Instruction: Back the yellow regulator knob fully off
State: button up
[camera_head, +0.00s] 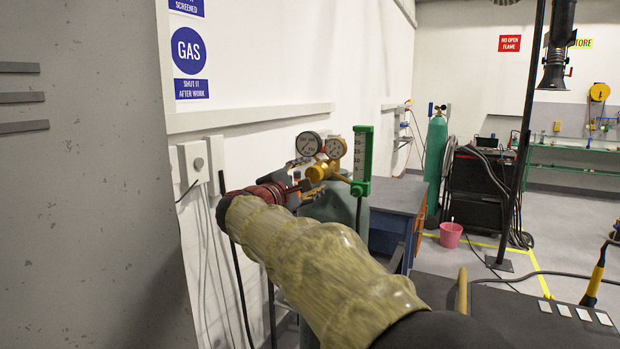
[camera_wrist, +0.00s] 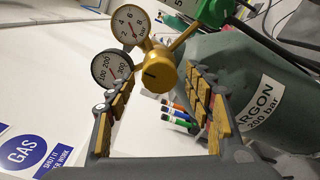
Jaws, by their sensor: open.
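The yellow regulator knob (camera_wrist: 159,73) faces the wrist camera, with a dark mark across its face. In the head view the brass regulator (camera_head: 322,171) sits beyond the end of my arm, with two round gauges (camera_head: 309,144) above it and a green flow tube (camera_head: 362,158) to its right. My gripper (camera_wrist: 165,92) is open, its padded fingers to the left and right of the knob in the wrist picture. I cannot tell whether either finger touches the knob. In the head view my gripper (camera_head: 297,187) is close to the regulator, its fingers partly hidden.
The grey-green argon cylinder (camera_wrist: 222,65) stands behind the regulator. The white wall (camera_head: 250,150) with a ledge and grey boxes is close on the left. A blue bench (camera_head: 385,232) stands behind. A grey cabinet (camera_head: 80,200) fills the left foreground.

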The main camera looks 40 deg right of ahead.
jog(key=v, duration=1.1)
jog(key=shift+a, duration=0.15)
